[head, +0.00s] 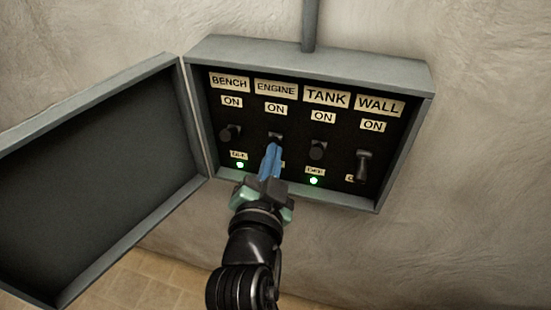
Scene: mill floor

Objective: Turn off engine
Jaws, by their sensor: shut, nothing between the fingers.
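The engine switch (275,136) is in the head view, below the ENGINE label (276,88) and its ON plate, in the open panel box. Only its top part shows; the rest is behind my fingers, so I cannot tell its exact position. My gripper (273,148) is shut, with blue fingers pointing up into the box, right at the engine switch. Nothing shows between the fingers. Whether they touch the switch is not clear. The lower plate and any lamp under ENGINE are mostly hidden by my gripper.
The bench switch (230,132) is left of my fingers, the tank switch (318,150) and wall switch (363,166) right. The wall lever points down. Green lamps glow under BENCH (240,165) and TANK (313,181). The box door (100,185) hangs open at left.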

